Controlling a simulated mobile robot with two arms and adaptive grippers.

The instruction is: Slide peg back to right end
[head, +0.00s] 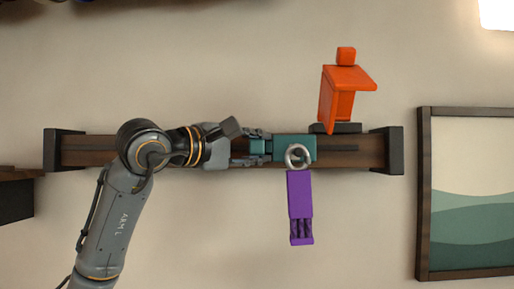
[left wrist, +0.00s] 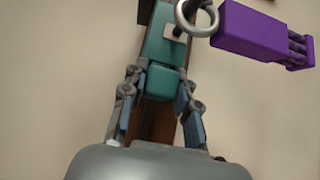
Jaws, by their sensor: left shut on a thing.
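A teal peg (head: 294,143) sits on a wooden rail (head: 90,150), right of its middle. My left gripper (head: 257,146) comes in from the left and is shut on the narrower left part of the peg. In the left wrist view the fingers (left wrist: 160,88) stand on both sides of the teal peg (left wrist: 160,42). A metal ring (head: 287,157) is on the peg's front, and a purple piece (head: 300,193) hangs below it. The ring (left wrist: 181,24) and purple piece (left wrist: 252,29) also show in the left wrist view. My right gripper is not seen.
The rail has dark end blocks at the left (head: 63,150) and right (head: 394,150). An orange piece (head: 336,98) stands on a dark block (head: 347,127) at the rail's upper edge, right of the peg. A framed picture (head: 424,190) is beyond the right end.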

